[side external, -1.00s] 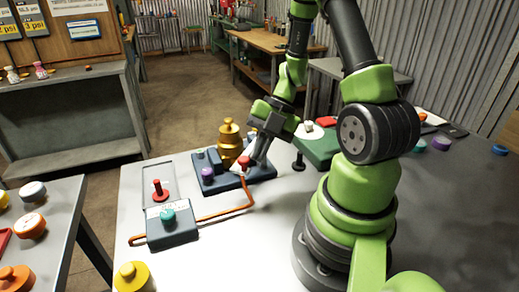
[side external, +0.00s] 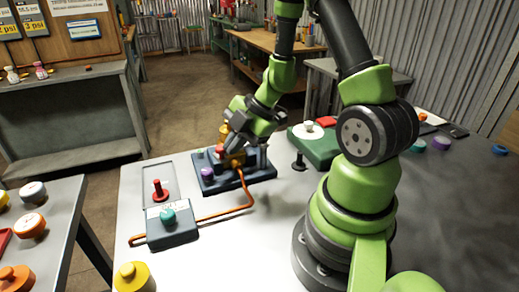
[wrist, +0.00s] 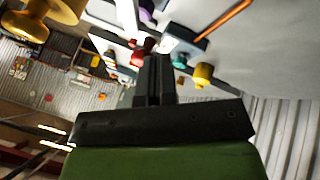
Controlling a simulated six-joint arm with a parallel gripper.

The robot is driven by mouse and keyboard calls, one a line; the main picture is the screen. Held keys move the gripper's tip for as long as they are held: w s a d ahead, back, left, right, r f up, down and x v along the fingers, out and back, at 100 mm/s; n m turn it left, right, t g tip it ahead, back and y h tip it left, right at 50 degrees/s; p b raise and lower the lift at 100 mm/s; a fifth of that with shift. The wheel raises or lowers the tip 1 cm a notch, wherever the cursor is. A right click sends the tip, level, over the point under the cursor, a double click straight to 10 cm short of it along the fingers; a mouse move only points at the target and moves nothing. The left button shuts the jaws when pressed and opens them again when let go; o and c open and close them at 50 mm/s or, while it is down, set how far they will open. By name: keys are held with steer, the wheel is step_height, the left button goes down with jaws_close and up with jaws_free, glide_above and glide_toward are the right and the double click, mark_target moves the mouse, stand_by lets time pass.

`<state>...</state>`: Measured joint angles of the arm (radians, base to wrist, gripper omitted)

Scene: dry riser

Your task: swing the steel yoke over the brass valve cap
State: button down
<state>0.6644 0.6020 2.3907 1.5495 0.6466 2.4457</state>
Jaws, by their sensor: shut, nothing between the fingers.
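The brass valve cap (side external: 224,132) stands on the dark blue base (side external: 262,174) in the side view, largely hidden behind my gripper. The cap shows large at the upper left of the wrist view (wrist: 32,22), to the left of my fingers. I cannot clearly make out the steel yoke.
An orange hose (side external: 225,213) runs from the base to a grey-blue box with a teal knob (side external: 168,216). A purple knob (side external: 207,173) sits on the base. A red knob (side external: 159,190), a yellow knob (side external: 131,276) and a green block (side external: 316,150) stand nearby.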

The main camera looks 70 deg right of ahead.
steer(key=shift+w+d+m+h, duration=0.3)
steer(key=shift+w+d, duration=0.05)
steer(key=shift+w, duration=0.55)
